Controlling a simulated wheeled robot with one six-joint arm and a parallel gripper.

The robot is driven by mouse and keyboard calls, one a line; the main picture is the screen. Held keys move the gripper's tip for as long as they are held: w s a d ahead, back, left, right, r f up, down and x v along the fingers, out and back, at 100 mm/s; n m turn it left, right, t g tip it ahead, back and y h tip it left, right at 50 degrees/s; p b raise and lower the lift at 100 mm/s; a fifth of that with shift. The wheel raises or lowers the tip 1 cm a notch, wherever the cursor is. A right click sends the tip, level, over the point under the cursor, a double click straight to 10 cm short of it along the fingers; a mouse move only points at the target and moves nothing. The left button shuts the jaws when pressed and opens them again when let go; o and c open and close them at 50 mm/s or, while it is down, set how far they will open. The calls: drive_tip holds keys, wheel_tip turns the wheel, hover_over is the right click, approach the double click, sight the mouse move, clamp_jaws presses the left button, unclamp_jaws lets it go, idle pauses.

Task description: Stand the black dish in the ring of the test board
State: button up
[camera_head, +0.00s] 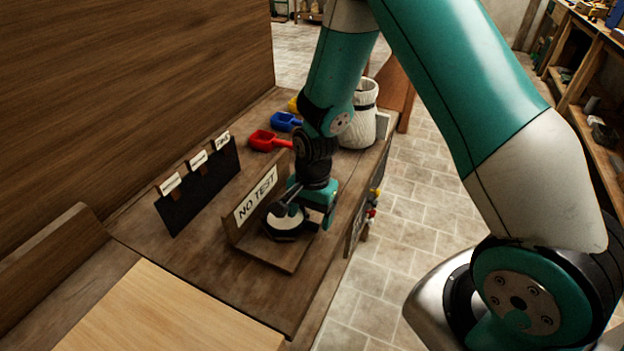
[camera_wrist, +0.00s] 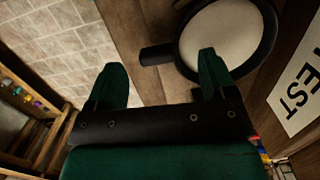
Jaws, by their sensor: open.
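The black dish (camera_head: 284,226) is round, with a pale, flat inside and a short black handle. It rests on the wooden base of the test board (camera_head: 272,258), in front of the upright "NO TEST" sign (camera_head: 256,194). In the wrist view the dish (camera_wrist: 224,34) is at the upper right, its handle (camera_wrist: 157,54) pointing left. My gripper (camera_wrist: 160,72) is open, with the handle between its fingertips in the picture; the right finger overlaps the rim. In the head view my gripper (camera_head: 308,202) is just above the dish. The ring is hidden; I cannot tell how the dish sits in it.
A red scoop (camera_head: 268,140), a blue scoop (camera_head: 286,121) and a white sack (camera_head: 360,118) stand farther back on the bench. A dark rack with labels (camera_head: 200,186) is on the left. A light wooden board (camera_head: 165,312) lies at the front. The bench's right edge is close.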

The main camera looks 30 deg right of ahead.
wheel_tip(320, 180, up, 16)
drive_tip(key=w+d, duration=0.1)
drive_tip(key=shift+d+f, duration=0.25)
